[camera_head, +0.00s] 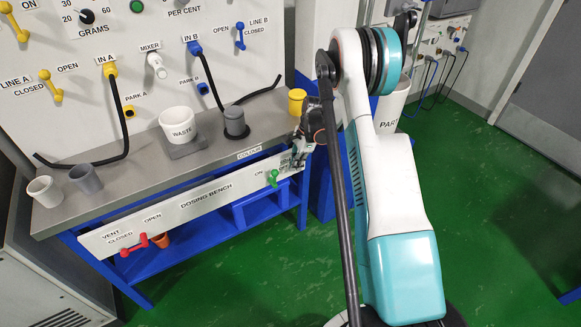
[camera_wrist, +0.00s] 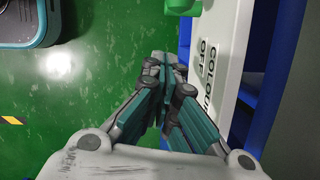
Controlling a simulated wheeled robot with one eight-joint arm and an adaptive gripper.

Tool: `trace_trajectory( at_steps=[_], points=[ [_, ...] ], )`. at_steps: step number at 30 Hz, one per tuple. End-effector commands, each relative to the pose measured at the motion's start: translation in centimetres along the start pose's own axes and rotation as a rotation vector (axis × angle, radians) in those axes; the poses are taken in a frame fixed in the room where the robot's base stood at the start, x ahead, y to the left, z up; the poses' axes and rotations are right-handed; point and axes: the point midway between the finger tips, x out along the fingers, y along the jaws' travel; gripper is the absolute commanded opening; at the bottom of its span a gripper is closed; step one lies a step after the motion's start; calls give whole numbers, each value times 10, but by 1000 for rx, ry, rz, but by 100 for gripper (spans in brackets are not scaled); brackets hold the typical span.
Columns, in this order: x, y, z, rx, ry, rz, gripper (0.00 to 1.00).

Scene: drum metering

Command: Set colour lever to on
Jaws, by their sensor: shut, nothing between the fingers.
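The green colour lever (camera_head: 273,178) is on the white front panel of the dosing bench, near its right end, beside the word ON. Its green end also shows at the top edge of the wrist view (camera_wrist: 182,5), mostly cut off. The panel (camera_wrist: 226,45) carries the words COLOUR and OFF there. My gripper (camera_head: 294,158) is just right of the lever in the head view, close to the panel. In the wrist view my gripper (camera_wrist: 160,66) is shut and empty, its tips below the green end and apart from it in the picture.
A red vent lever (camera_head: 134,244) is at the panel's left end. On the bench top (camera_head: 140,165) stand a waste cup (camera_head: 178,124), a grey cup (camera_head: 235,121) and a yellow cup (camera_head: 297,101). Green floor (camera_head: 480,190) is clear at right.

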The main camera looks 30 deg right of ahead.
Motion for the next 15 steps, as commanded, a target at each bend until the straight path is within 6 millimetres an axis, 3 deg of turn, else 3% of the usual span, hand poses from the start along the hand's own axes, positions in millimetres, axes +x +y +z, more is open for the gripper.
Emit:
trace_trajectory(
  at_steps=[6,15],
  points=[
    [-53,0,-4,1,0,0,0],
    [-94,-1,-7,1,0,1,0]
  ],
)
